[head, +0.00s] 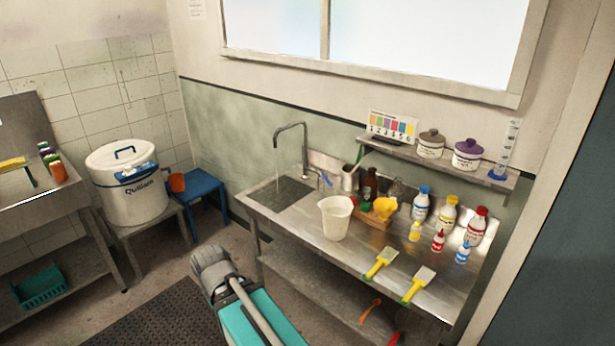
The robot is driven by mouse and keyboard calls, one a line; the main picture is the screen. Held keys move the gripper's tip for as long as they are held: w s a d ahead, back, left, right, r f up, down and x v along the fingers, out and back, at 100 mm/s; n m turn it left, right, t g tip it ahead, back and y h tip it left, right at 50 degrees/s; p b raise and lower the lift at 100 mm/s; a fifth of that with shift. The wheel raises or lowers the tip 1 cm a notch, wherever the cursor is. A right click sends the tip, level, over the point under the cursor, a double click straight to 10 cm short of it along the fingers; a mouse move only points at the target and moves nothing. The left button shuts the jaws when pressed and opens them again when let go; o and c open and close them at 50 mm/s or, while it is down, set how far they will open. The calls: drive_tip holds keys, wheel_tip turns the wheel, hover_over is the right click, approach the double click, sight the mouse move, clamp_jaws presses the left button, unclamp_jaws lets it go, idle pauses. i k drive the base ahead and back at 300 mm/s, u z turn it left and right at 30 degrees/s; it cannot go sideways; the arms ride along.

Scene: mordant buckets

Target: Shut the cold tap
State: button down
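A tall grey swan-neck spout (305,145) rises at the back of the steel sink unit (262,212). A thin pale stream of water (277,172) falls from its tip into the sunken basin (284,194) at the unit's left end. A small blue tap handle (327,181) shows at the foot of the spout, to its right. It is too small to tell how far it is turned. My gripper is not in view. Only a grey and teal part of my own body shows at the bottom, in front of the sink unit.
A white bucket (335,218) stands just right of the basin, close in front of the tap handle. Behind it are a metal jug (350,178) and brown bottle (370,183). A blue stool (203,185) stands left.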

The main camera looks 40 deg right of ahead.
sight(322, 174)
drive_tip(key=z, duration=0.25)
drive_tip(key=i, duration=0.9)
drive_tip(key=z, duration=0.65)
